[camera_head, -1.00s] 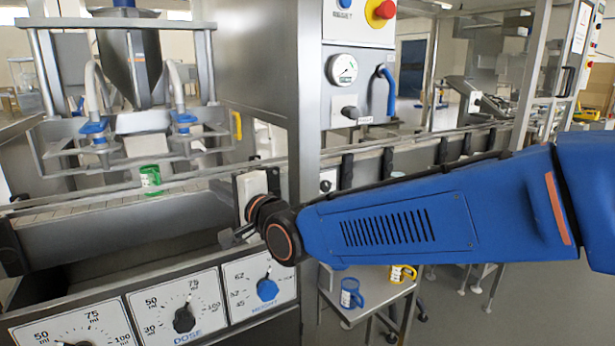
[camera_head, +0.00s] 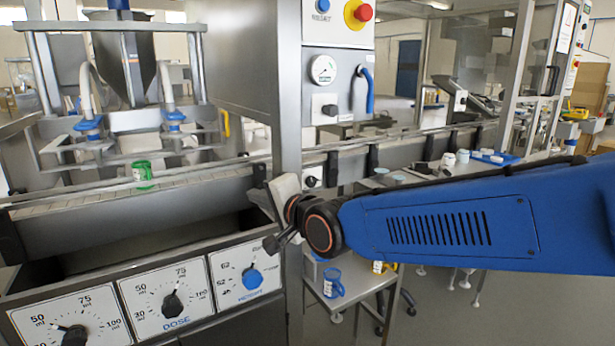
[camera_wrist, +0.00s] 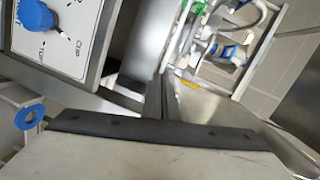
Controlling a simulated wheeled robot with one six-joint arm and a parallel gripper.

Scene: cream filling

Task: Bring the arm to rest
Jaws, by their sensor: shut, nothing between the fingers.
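My blue arm (camera_head: 450,225) reaches in from the right in the head view. My gripper (camera_head: 270,244) is at its left end, in front of the machine's right corner post and just above and right of the blue height knob (camera_head: 252,279). The gripper is shut and empty; its fingers look small and dark there. In the wrist view, the shut gripper (camera_wrist: 163,98) shows beyond its grey body, with a dial panel (camera_wrist: 62,35) at upper left. I cannot tell the exact gap between the gripper and the panel.
A green cup (camera_head: 142,172) stands on the conveyor (camera_head: 60,207) under the filling nozzles. The steel post (camera_head: 288,100) is close behind my gripper. Open floor shows at lower right.

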